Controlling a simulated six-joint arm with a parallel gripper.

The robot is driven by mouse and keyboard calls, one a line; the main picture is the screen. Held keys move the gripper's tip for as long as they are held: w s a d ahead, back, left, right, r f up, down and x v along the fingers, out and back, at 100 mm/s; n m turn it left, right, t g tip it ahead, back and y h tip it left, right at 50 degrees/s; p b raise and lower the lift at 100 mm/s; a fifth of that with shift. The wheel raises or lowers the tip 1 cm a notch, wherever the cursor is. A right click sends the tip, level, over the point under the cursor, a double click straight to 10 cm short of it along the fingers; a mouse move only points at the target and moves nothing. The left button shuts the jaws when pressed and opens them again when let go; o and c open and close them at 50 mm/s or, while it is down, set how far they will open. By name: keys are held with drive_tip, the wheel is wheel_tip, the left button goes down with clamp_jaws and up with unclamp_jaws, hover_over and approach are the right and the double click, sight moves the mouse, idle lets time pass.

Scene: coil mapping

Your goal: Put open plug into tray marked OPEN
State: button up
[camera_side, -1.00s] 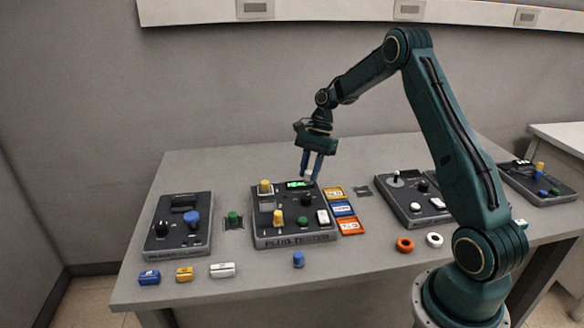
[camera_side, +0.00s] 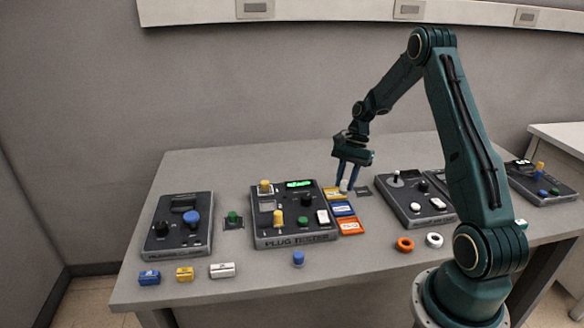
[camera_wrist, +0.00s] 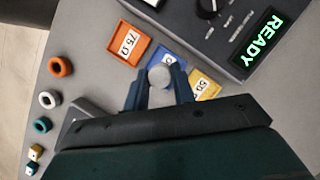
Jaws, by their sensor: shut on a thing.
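My gripper (camera_side: 347,186) is shut on a pale grey-white round plug (camera_wrist: 160,77) and holds it above the trays. In the side view the plug (camera_side: 344,185) shows between the blue fingertips. The blue tray (camera_side: 342,208) lies between the yellow tray (camera_side: 334,193) and the orange tray (camera_side: 350,227). In the wrist view the plug overlaps the blue tray (camera_wrist: 168,54) and partly hides its label. The orange tray (camera_wrist: 128,44) reads 75 Ω there, and the yellow tray (camera_wrist: 205,84) is partly hidden by a finger.
The plug tester (camera_side: 292,237) stands left of the trays; its display (camera_wrist: 257,38) reads READY. A panel with switches (camera_side: 407,205) stands to the right. Orange (camera_side: 405,244) and white (camera_side: 434,240) rings lie in front. A blue plug (camera_side: 298,259) stands near the front edge.

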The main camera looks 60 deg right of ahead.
sight(344, 194)
drive_tip(key=shift+f, duration=2.55)
drive_tip(key=shift+f, duration=0.5)
idle(0.5)
drive_tip(key=o, duration=1.5)
drive_tip(key=shift+o, duration=0.2)
drive_tip(key=shift+r, duration=0.2)
drive_tip(key=shift+r, duration=3.3)
drive_tip(key=shift+r, duration=0.1)
